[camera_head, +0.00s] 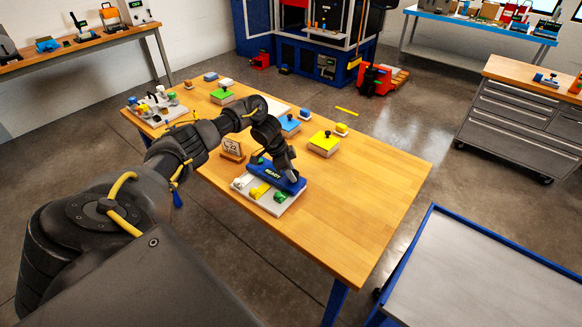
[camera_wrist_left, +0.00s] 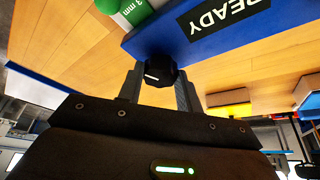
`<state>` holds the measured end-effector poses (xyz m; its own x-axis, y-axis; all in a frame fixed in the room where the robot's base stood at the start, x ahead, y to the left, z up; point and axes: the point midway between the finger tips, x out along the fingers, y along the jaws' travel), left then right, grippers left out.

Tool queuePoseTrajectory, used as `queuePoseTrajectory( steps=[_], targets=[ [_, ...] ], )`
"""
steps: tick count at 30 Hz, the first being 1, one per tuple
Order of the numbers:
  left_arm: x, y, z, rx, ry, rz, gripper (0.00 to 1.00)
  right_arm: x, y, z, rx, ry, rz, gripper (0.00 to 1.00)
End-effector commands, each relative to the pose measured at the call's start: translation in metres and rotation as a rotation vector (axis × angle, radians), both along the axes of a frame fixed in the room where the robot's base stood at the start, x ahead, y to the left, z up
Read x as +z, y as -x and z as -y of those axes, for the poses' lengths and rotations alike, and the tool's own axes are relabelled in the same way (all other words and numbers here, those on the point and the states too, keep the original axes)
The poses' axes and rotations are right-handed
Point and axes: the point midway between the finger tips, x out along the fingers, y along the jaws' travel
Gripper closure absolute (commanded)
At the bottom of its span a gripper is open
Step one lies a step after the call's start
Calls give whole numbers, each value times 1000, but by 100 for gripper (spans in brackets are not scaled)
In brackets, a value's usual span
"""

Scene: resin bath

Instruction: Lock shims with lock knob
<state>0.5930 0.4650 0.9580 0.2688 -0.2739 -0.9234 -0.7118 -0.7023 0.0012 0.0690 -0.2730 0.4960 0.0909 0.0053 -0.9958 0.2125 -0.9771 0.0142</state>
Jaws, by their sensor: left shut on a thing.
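A white fixture base (camera_head: 240,184) lies near the front edge of the wooden table, with a blue bar marked READY (camera_head: 272,173) along it. A yellow shim (camera_head: 259,191) and a green shim (camera_head: 281,197) sit on its near side. In the left wrist view, a green piece marked 3 mm (camera_wrist_left: 127,12) lies beside the blue bar (camera_wrist_left: 225,25). My left gripper (camera_head: 290,177) is at the bar's right end. In the left wrist view its fingers (camera_wrist_left: 158,88) are shut on the black lock knob (camera_wrist_left: 156,68) at the bar's end. My right gripper is out of view.
A wooden sign (camera_head: 232,150) stands just left of the fixture. Blocks with knobs, green (camera_head: 222,97), blue (camera_head: 289,124) and yellow (camera_head: 324,144), stand further back. The table's right part is clear. A blue-rimmed cart (camera_head: 434,208) stands front right.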

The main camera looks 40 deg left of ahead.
Motion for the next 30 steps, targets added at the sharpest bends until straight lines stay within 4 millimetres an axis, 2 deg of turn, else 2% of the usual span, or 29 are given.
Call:
queuePoseTrajectory(
  steps=[1,9,18,30],
  targets=[
    [-4,-2,-1,-40,0,2,88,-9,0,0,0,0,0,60],
    [-1,-3,-2,-258,-1,2,88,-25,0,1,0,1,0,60],
    [0,-4,-2,-410,-1,1,88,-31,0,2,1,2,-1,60],
    [0,-4,-3,-466,-2,0,88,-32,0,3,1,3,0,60]
  ],
)
